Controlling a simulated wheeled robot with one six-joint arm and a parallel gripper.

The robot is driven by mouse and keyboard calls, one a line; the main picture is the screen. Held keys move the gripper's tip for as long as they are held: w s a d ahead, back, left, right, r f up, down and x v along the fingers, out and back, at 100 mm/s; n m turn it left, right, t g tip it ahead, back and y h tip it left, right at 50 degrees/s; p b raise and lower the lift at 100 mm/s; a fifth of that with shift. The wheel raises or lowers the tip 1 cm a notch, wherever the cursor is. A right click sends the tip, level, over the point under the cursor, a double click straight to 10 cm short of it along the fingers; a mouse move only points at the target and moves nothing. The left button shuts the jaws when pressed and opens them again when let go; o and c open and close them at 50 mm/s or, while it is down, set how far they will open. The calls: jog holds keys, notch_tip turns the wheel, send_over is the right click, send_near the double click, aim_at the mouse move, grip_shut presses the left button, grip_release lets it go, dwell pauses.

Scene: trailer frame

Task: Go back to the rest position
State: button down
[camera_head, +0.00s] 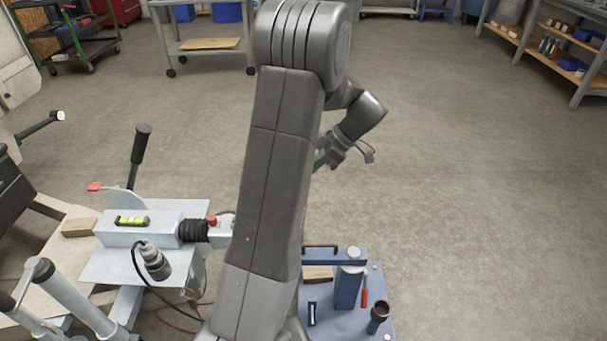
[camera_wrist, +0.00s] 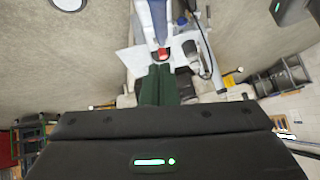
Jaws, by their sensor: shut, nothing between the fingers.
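My gripper (camera_head: 319,161) is in the air to the right of my upper arm in the head view, small and partly hidden behind that arm. In the wrist view its green fingers (camera_wrist: 160,72) are together with nothing between them. Beyond the fingertips there, the trailer coupling with its red cap (camera_wrist: 163,53) shows, apart from the fingers. In the head view the trailer frame is at lower left, with a pale metal plate (camera_head: 120,262), a yellow level (camera_head: 132,220), a black bellows (camera_head: 193,231) and the red cap (camera_head: 212,220).
A blue-grey tray (camera_head: 375,290) with a blue fixture (camera_head: 348,280), a red-handled tool (camera_head: 364,290) and a black cup (camera_head: 378,315) is at lower right. A black-handled lever (camera_head: 139,145) stands over the trailer. Shelves (camera_head: 555,40) and a cart (camera_head: 205,45) are far back. The right floor is clear.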

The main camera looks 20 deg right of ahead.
dwell(0.3)
jog(key=b+x, duration=0.1)
jog(key=x, duration=0.3)
jog(key=b+x, duration=0.1)
jog(key=x, duration=0.3)
jog(key=b+x, duration=0.1)
jog(key=x, duration=0.2)
jog(key=shift+s+d+f, duration=0.1)
jog(key=shift+s+f, duration=0.15)
jog(key=shift+f, duration=0.4)
jog(key=shift+s+f, duration=0.1)
jog(key=shift+f, duration=0.65)
